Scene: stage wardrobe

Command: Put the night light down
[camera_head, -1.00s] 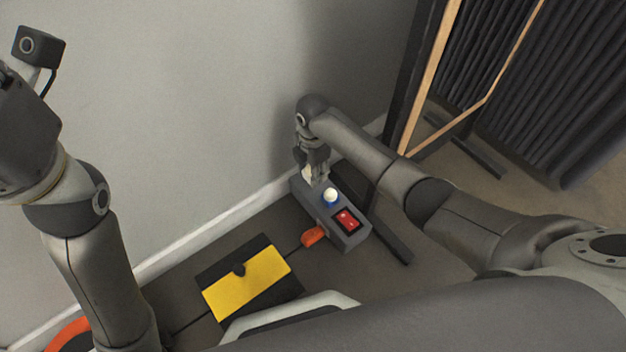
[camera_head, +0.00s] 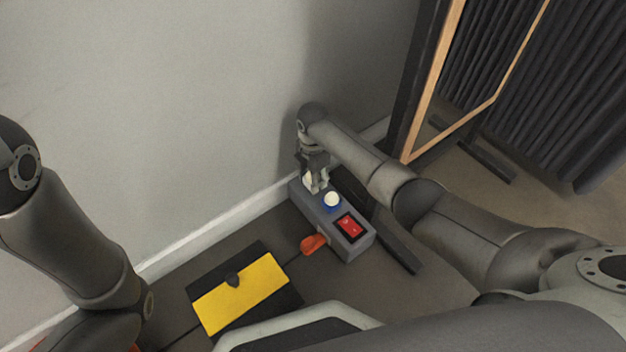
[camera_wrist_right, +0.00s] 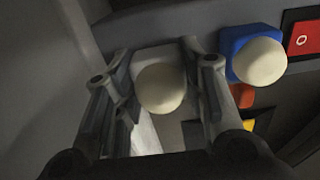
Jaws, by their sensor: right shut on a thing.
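My right gripper (camera_head: 316,182) points down over the far end of a grey power strip (camera_head: 322,219) by the wall. It is shut on a white night light with a cream dome (camera_wrist_right: 161,88), seen between its fingers in the right wrist view. Whether this light touches the strip I cannot tell. A second night light, with a blue base and cream dome (camera_head: 332,199), sits on the strip beside the gripper; it also shows in the right wrist view (camera_wrist_right: 258,60). My left gripper is out of view; only its arm shows at left.
A red switch (camera_head: 349,226) is at the strip's near end. An orange plug (camera_head: 313,244) lies beside the strip. A yellow and black panel (camera_head: 240,291) is on the floor at the lower left. A wood-framed mirror (camera_head: 432,82) and dark curtain (camera_head: 545,95) stand at right.

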